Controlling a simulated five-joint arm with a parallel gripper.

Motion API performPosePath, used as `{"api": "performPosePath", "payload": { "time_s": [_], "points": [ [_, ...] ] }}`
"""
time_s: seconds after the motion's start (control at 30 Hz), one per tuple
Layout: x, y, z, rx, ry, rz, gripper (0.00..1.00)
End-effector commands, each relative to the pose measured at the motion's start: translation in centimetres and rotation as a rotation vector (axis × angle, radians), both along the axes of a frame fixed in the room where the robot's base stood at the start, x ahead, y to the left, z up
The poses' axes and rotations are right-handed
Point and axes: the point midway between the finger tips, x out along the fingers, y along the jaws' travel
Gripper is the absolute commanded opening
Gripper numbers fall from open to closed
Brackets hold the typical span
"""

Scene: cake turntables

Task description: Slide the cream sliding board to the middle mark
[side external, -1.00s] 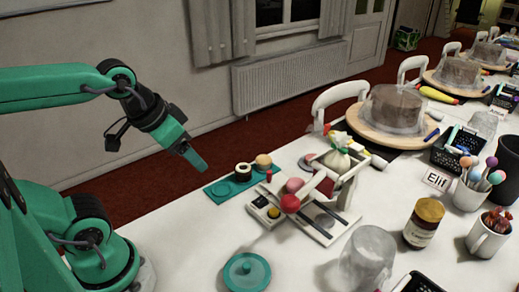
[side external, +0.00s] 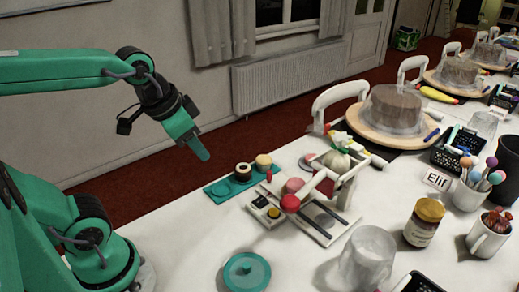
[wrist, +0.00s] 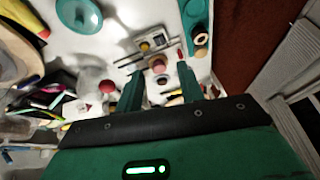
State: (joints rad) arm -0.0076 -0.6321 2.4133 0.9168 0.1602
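A pale rig with dark rails (side external: 325,215) stands on the white table, partly hidden by a raised white and red arm with a red ball (side external: 290,203). I cannot clearly tell the cream sliding board from the rig's pale base, and I cannot make out the middle mark. The rails also show in the wrist view (wrist: 128,60), near a pink round thing (wrist: 158,64). My gripper (side external: 205,156) is in the air, left of and above the rig, touching nothing. In the wrist view its two fingers (wrist: 158,92) are apart with nothing held.
A small box with a yellow knob (side external: 263,209) sits left of the rails. Behind it is a teal tray (side external: 218,190) with small round pieces. A teal round dish (side external: 246,272) lies in front. A clear cup (side external: 368,262) and a jar (side external: 424,224) stand to the right.

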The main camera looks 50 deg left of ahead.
Motion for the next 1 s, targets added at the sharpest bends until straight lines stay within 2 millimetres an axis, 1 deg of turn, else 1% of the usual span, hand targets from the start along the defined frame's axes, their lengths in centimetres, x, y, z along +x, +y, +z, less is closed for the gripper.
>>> {"api": "performPosePath", "payload": {
  "time_s": [0.17, 0.33, 0.57, 0.77, 1.0],
  "points": [
    [2.9, 0.3, 0.4, 0.069, 0.056, -0.148, 0.38],
    [5.8, 0.5, 0.3, 0.131, 0.110, -0.306, 0.38],
    [10.0, 1.0, -0.5, 0.200, 0.180, -0.526, 0.38],
    [13.6, 1.5, -2.0, 0.245, 0.237, -0.720, 0.38],
    [17.7, 2.2, -4.7, 0.284, 0.296, -0.959, 0.38]
  ]
}}
